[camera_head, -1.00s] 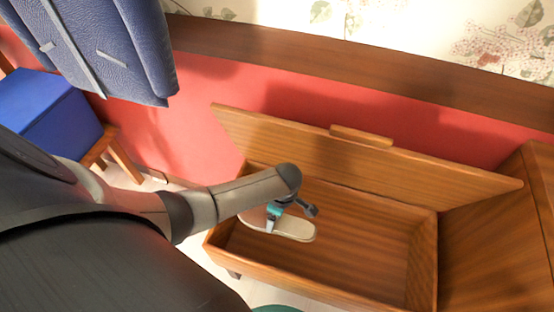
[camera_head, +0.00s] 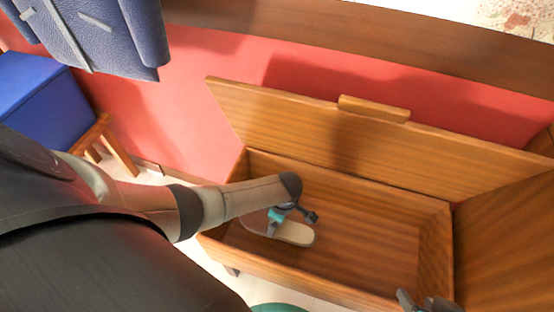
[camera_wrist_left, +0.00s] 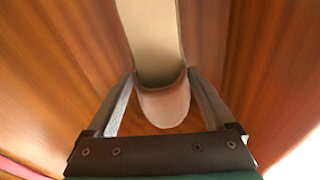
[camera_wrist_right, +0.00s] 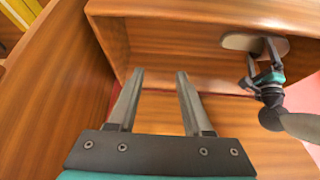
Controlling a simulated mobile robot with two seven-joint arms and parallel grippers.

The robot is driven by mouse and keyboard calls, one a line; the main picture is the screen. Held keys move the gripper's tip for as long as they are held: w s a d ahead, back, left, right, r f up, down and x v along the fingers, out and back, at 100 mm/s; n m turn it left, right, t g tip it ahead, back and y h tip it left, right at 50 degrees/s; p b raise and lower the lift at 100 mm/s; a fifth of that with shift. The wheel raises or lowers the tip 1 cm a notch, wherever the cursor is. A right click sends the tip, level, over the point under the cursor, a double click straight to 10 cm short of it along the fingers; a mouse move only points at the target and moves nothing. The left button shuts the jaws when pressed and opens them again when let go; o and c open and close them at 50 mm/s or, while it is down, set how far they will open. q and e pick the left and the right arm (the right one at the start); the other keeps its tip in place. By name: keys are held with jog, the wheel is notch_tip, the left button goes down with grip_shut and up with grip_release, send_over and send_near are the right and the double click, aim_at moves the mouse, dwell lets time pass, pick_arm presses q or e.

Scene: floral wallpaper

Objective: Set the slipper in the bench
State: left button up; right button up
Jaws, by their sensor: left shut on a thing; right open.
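The slipper (camera_head: 294,233), with a pale sole and a pinkish toe, is inside the left part of the open wooden bench (camera_head: 365,255). My left gripper (camera_head: 282,212) is shut on the slipper; the left wrist view shows the slipper (camera_wrist_left: 152,40) between its fingers. The right wrist view also shows the slipper (camera_wrist_right: 238,42) held by the left gripper, close to the bench's wood. I cannot tell if it touches the bench floor. My right gripper (camera_wrist_right: 160,75) is open and empty; it shows at the bottom right of the head view (camera_head: 425,303).
The bench lid (camera_head: 300,125) is raised and leans back toward the red wall. A blue-topped stool (camera_head: 40,95) and a hanging blue padded thing (camera_head: 100,40) are at the left. Wooden furniture (camera_head: 510,240) stands at the right. The bench's middle and right interior are empty.

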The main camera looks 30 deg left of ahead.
aim_at(278, 226)
pick_arm(q)
jog(key=shift+f+b, duration=0.3)
jog(key=shift+f, duration=0.95)
jog(key=shift+f+b, duration=0.5)
jog(key=shift+b, duration=0.2)
jog(key=shift+f+b, duration=0.5)
jog(key=shift+f, duration=0.15)
jog(key=shift+f+b, duration=0.35)
jog(key=shift+f, duration=0.25)
pick_arm(e)
jog(key=w+a+r+t+y, duration=0.2)
jog(key=w+a+t+y, duration=0.1)
jog(key=a+t, duration=0.5)
jog(key=shift+w+a+r+y, duration=0.15)
jog(key=shift+w+a+y, duration=0.2)
jog(key=shift+y, duration=0.45)
jog(key=shift+w, duration=0.1)
pick_arm(q)
jog(key=shift+f, duration=0.1)
jog(key=o, duration=1.2)
pick_arm(e)
jog(key=shift+r+t, duration=0.1)
jog(key=shift+t, duration=0.2)
